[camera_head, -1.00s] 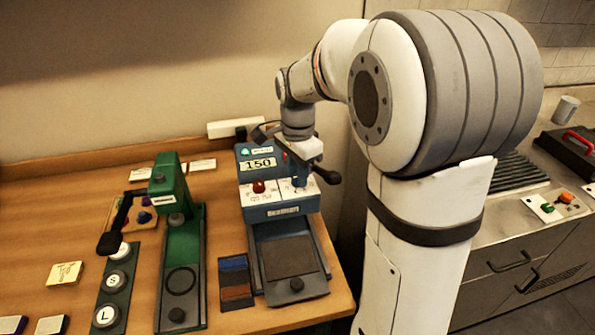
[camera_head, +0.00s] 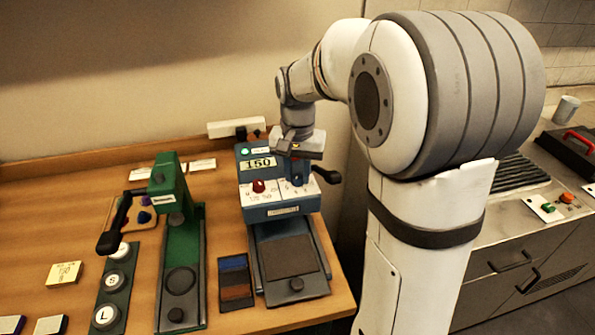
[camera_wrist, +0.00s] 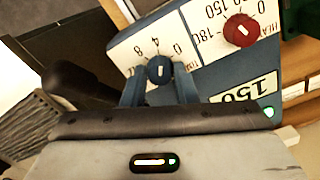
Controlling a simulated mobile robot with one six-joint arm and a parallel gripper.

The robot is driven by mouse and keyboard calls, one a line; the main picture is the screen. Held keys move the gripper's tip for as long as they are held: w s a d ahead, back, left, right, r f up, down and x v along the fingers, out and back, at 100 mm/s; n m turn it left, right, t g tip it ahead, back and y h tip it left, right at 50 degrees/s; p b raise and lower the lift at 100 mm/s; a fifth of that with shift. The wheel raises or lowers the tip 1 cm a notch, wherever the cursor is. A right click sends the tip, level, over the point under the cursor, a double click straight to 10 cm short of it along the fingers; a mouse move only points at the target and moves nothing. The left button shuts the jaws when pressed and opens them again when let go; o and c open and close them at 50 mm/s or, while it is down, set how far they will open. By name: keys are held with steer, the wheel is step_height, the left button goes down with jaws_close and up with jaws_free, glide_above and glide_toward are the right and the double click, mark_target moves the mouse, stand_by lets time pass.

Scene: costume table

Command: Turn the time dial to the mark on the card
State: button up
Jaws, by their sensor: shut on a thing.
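The blue time dial (camera_wrist: 160,70) is on the sloped white panel of the blue press (camera_head: 279,213), right of the red heat dial (camera_wrist: 241,30). My gripper (camera_wrist: 160,76) is shut on the time dial, one finger on each side. In the wrist view the numbers 8, 4 and 0 arc beyond the dial; its white line points roughly at 4, though the exact reading is unclear. In the head view my gripper (camera_head: 297,177) partly covers the dial. A yellow card (camera_head: 64,273) lies at left on the table, with writing that seems to start with 150; its lower line is illegible.
The press display (camera_head: 258,163) reads 150. A black lever (camera_head: 327,175) sticks out at the press's right. A green press (camera_head: 177,230) stands to the left, with round S and L pieces (camera_head: 110,290) beside it.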

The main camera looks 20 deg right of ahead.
mark_target(298, 176)
steer(key=n, duration=0.5)
steer(key=shift+n, duration=0.3)
steer(key=n, duration=0.5)
steer(key=shift+n, duration=0.3)
steer(key=o, duration=1)
step_height(298, 176, up, 8)
steer(key=shift+f+b, duration=0.1)
steer(key=shift+b, duration=0.2)
